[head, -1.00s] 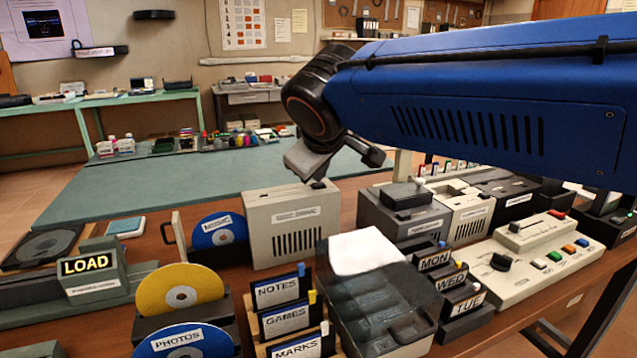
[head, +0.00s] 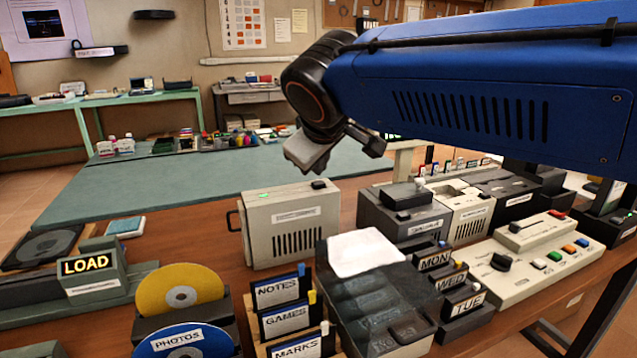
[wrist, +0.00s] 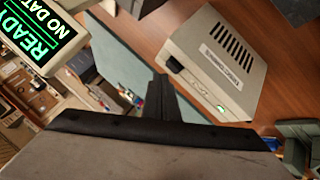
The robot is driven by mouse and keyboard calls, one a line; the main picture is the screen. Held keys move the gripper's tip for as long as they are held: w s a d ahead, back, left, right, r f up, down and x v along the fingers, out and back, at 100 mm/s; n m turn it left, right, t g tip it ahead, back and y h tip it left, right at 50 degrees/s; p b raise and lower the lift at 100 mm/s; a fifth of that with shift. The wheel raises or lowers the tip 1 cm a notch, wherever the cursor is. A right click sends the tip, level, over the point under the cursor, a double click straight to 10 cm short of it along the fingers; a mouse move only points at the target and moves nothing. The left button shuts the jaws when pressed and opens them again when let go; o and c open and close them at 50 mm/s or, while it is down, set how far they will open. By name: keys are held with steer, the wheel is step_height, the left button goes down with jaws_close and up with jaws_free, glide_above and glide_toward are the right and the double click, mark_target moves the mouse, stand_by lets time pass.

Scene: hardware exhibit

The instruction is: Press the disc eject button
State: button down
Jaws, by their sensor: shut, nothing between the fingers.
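The beige disc drive (head: 312,213) stands on the wooden bench with a vented front, a white label and a black handle at its left. A small black button (head: 319,184) sits on its top at the right, and a green light (head: 263,195) glows at the top left. The wrist view also shows the drive (wrist: 220,50), the black button (wrist: 175,64) and the green light (wrist: 222,108). My gripper (wrist: 159,78) is shut and empty. In the head view its grey end hangs above and behind the drive, apart from it.
A box with a lit LOAD sign (head: 86,265), a yellow disc (head: 180,290) and a blue disc (head: 185,341) stand at left. Labelled cases (head: 280,290) and a dark clear-lidded box (head: 375,305) stand in front. Grey and beige units (head: 405,220) stand at right.

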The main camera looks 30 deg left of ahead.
steer(key=shift+r, duration=0.1)
steer(key=shift+r, duration=2.4)
